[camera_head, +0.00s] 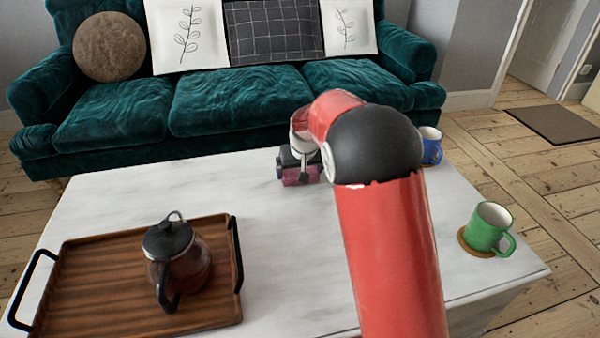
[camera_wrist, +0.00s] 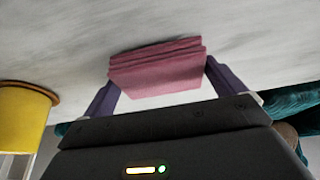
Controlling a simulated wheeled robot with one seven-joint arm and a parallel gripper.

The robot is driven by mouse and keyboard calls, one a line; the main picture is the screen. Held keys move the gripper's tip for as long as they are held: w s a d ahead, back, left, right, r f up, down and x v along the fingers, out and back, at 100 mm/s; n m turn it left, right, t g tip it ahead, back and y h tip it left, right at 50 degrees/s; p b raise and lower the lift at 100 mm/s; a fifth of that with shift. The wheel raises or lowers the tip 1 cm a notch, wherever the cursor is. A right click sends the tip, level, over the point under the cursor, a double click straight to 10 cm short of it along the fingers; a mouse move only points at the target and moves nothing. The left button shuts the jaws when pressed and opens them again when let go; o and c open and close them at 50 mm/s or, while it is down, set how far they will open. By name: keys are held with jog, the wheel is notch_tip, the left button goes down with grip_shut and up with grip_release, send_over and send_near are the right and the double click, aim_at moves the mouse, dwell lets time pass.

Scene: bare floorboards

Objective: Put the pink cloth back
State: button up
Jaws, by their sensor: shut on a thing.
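The pink cloth (camera_wrist: 157,68) is a folded stack of several layers. In the wrist view it sits between the two purple fingers of my gripper (camera_wrist: 161,77), which is shut on it. In the head view my gripper (camera_head: 297,174) is low over the far part of the white table (camera_head: 250,260), with a bit of the cloth (camera_head: 298,180) showing at its tip. Whether the cloth touches the table is unclear. My arm covers part of the table.
A wooden tray (camera_head: 110,300) with a glass teapot (camera_head: 185,262) stands at the left. A green mug (camera_head: 487,228) on a coaster and a blue mug (camera_head: 431,146) stand at the right. A yellow cup (camera_wrist: 22,118) shows in the wrist view. A teal sofa (camera_head: 230,100) stands behind.

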jog(key=shift+f, duration=0.4)
jog(key=shift+f, duration=0.2)
jog(key=o, duration=0.7)
jog(key=shift+r, duration=0.1)
jog(key=shift+c, duration=0.2)
jog(key=shift+r, duration=0.25)
jog(key=v, duration=1.2)
jog(key=shift+p, duration=0.35)
